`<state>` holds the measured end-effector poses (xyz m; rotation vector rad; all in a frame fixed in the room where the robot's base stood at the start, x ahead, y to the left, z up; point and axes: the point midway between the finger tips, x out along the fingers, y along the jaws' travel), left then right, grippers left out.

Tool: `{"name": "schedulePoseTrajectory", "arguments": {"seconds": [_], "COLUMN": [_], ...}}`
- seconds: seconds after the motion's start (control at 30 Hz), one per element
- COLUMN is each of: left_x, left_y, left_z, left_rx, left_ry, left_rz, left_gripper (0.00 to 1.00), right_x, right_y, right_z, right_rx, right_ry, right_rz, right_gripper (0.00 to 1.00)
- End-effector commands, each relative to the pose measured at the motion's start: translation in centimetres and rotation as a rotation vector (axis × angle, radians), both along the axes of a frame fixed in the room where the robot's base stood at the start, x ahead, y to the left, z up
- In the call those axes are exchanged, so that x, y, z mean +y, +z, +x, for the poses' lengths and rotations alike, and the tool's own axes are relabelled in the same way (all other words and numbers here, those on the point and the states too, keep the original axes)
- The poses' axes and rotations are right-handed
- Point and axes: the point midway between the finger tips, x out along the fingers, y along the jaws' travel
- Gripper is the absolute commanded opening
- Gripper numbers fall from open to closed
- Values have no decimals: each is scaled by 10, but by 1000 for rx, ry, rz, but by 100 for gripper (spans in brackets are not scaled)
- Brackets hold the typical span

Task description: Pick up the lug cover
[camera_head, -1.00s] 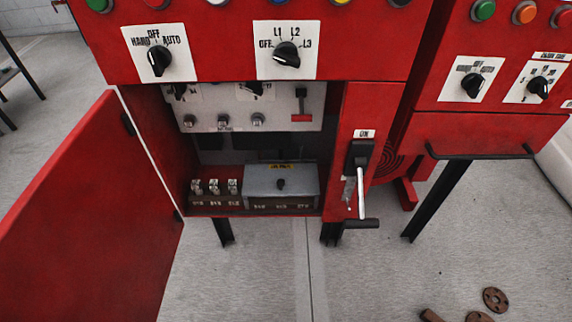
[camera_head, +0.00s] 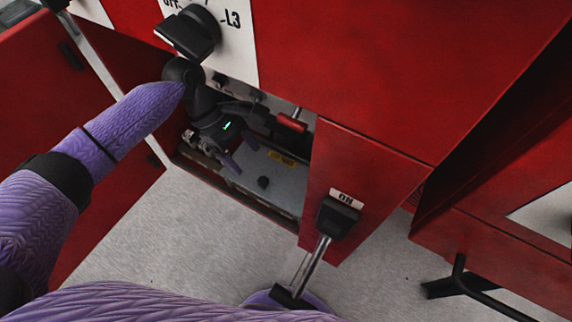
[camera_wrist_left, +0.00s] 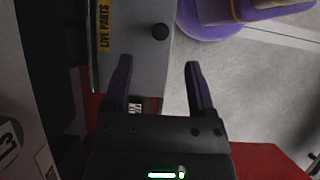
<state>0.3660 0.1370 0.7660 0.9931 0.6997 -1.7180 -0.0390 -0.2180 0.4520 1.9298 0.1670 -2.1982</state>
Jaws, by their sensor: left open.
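The lug cover (camera_head: 283,177) is a grey box with a yellow label and a black knob, low inside the open red cabinet. In the left wrist view the lug cover (camera_wrist_left: 133,38) shows its "LIVE PARTS" label and its knob (camera_wrist_left: 160,31). My left gripper (camera_head: 242,153) is open inside the cabinet, over the left part of the cover. In the wrist view my left gripper (camera_wrist_left: 158,63) has its fingers apart and empty, with the knob seen beyond and between the tips. I cannot tell any contact. My right gripper is not in view.
A red handle (camera_head: 292,122) sticks out above the cover. The ON lever (camera_head: 318,258) stands out right of the opening. The open red door (camera_head: 95,215) is at left.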

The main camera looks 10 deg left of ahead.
Motion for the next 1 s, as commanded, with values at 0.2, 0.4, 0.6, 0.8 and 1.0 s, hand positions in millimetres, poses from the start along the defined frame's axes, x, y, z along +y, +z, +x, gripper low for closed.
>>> {"name": "schedulePoseTrajectory", "arguments": {"seconds": [0.2, 0.4, 0.6, 0.8, 1.0], "left_x": [-19, -36, -40, -39, -39], "left_y": [-42, -77, -75, -75, -75], "left_z": [-7, -13, -13, -13, -13], "left_rx": [3, 5, -1, -1, -1], "left_ry": [-1, -2, 0, 0, 0], "left_rz": [-1, 0, 1, 0, 0], "left_gripper": [72, 72, 72, 36, 0], "right_x": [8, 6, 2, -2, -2], "right_y": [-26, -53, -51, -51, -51], "right_z": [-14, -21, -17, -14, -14], "right_rx": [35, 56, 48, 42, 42], "right_ry": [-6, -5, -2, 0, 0], "right_rz": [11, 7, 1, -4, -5], "right_gripper": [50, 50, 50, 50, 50]}}
